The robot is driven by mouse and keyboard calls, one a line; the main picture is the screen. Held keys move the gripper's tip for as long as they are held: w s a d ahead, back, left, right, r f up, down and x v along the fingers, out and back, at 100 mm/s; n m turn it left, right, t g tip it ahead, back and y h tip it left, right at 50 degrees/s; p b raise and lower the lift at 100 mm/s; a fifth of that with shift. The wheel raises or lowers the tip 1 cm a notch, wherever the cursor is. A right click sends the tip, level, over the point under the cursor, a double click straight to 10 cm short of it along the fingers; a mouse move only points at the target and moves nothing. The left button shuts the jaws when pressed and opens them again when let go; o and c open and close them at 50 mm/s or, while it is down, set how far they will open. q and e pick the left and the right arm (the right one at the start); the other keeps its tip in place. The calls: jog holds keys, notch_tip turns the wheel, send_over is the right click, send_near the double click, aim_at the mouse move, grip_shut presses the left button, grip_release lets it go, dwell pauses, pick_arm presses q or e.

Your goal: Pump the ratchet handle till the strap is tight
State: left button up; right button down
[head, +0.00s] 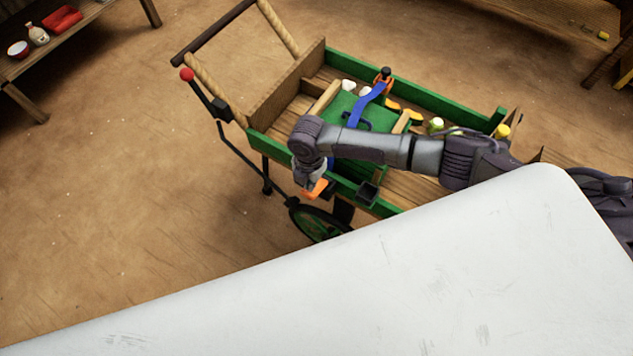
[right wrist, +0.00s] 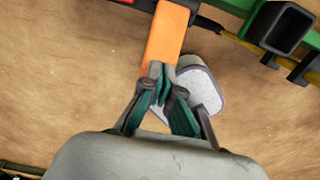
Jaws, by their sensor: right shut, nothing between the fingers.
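The ratchet's orange handle (head: 316,190) sticks out from the near side of a green-sided wooden cart (head: 345,183). A blue strap (head: 366,105) runs over a green box (head: 342,104) in the cart bed. My arm hides part of the strap, so I cannot tell how tight it is. My right gripper (head: 311,182) is down at the handle. In the right wrist view, the orange handle (right wrist: 164,38) extends from a dark body at the top edge. My right fingertips (right wrist: 160,76) are together at its near end, with nothing between them. Whether they touch it is unclear. My left gripper is not in view.
A black square socket (head: 367,193) is on the cart's near side, right of the handle. A lever with a red knob (head: 187,74) stands at the cart's left end. A wheel (head: 318,223) is below. The floor to the left is clear.

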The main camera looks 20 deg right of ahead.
jog(key=shift+f+b, duration=2.3)
jog(key=shift+f, duration=0.85)
notch_tip(320, 180, up, 6)
jog(key=p, duration=0.6)
jog(key=shift+r, duration=0.2)
jog(key=shift+f, duration=0.15)
jog(key=shift+f+b, duration=2.35)
jog(key=shift+f, duration=0.75)
notch_tip(320, 180, up, 6)
jog(key=p, duration=0.6)
jog(key=shift+r, duration=0.2)
